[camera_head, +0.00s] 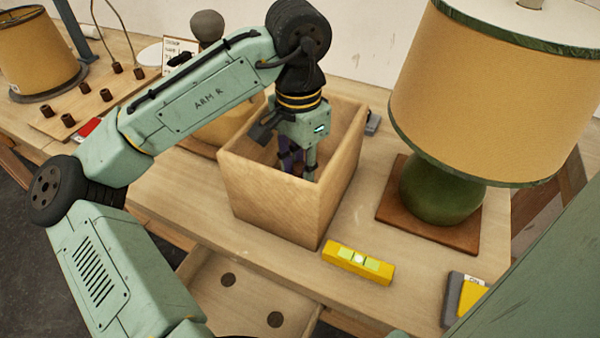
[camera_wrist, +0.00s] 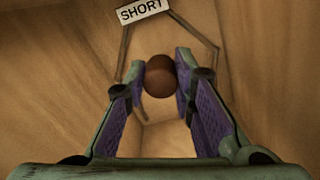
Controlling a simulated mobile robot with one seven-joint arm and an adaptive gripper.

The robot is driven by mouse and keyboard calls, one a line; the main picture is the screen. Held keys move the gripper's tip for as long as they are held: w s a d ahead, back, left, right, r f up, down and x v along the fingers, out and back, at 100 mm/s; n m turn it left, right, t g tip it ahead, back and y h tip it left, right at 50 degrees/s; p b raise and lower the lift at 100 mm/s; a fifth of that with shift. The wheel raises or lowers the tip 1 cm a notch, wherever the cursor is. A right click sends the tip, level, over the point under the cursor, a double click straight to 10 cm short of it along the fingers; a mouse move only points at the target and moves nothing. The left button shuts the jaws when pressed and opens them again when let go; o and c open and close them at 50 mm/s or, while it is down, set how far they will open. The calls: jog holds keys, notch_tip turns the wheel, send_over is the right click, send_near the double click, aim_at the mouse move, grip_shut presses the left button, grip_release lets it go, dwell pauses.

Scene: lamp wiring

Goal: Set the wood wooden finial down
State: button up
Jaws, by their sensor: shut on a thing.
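The wooden finial (camera_wrist: 160,77) is a small, round, dark brown ball in the wrist view. My gripper (camera_wrist: 161,88) is shut on it, with the purple pads on either side. In the head view my gripper (camera_head: 298,170) reaches down inside an open wooden box (camera_head: 265,195), below its rim. The finial is mostly hidden there by the fingers and the box walls. The box's inner walls fill the wrist view. I cannot tell whether the finial touches the box floor.
A thin bent wire frame with a tag reading SHORT (camera_wrist: 142,11) is in the box. A green lamp (camera_head: 440,190) with a large shade stands right of the box. A yellow level (camera_head: 358,262) lies in front. An open drawer (camera_head: 215,272) is below the bench edge.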

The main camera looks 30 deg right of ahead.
aim_at(299, 166)
jog(key=shift+f, duration=0.95)
jog(key=o, duration=0.7)
jog(key=shift+f, duration=0.1)
notch_tip(299, 166, up, 12)
jog(key=shift+w+r, duration=0.15)
